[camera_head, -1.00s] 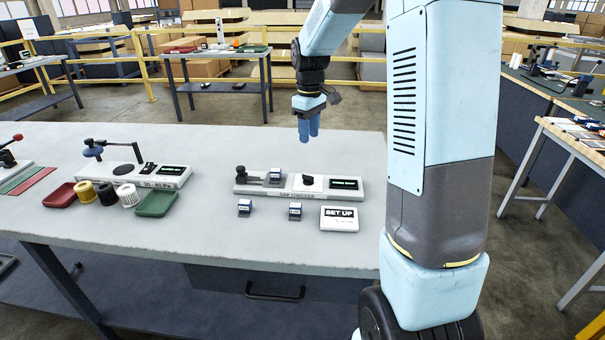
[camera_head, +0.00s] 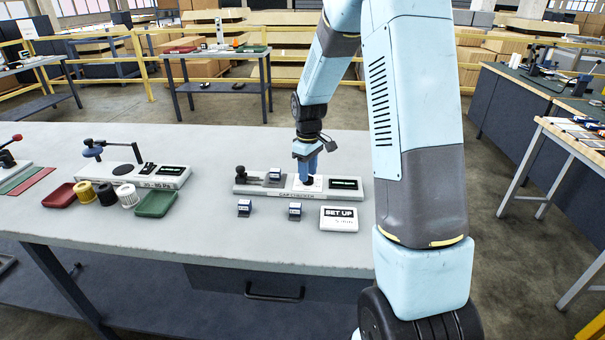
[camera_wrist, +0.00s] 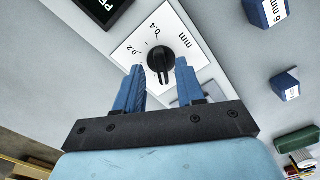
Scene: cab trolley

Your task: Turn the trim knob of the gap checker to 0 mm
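The gap checker (camera_head: 240,190) is a long pale bar unit on the table, with a dark display (camera_head: 345,184) at its right end. Its black trim knob (camera_wrist: 160,60) sits on a white dial plate (camera_wrist: 187,50) marked 0.2, 0.4 and mm in the wrist view. The knob's setting is not clear to me. My gripper (camera_head: 307,182) points down at the knob and mostly hides it in the head view. In the wrist view the two blue fingers of my gripper (camera_wrist: 160,72) are apart, one on each side of the knob. Contact with it is not clear.
A blue-and-white block (camera_head: 275,175) sits on the checker. Two more, a left block (camera_head: 245,208) and a right block (camera_head: 295,211), stand in front, beside a white SET UP card (camera_head: 339,224). Another device (camera_head: 160,182), trays and spools stand left.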

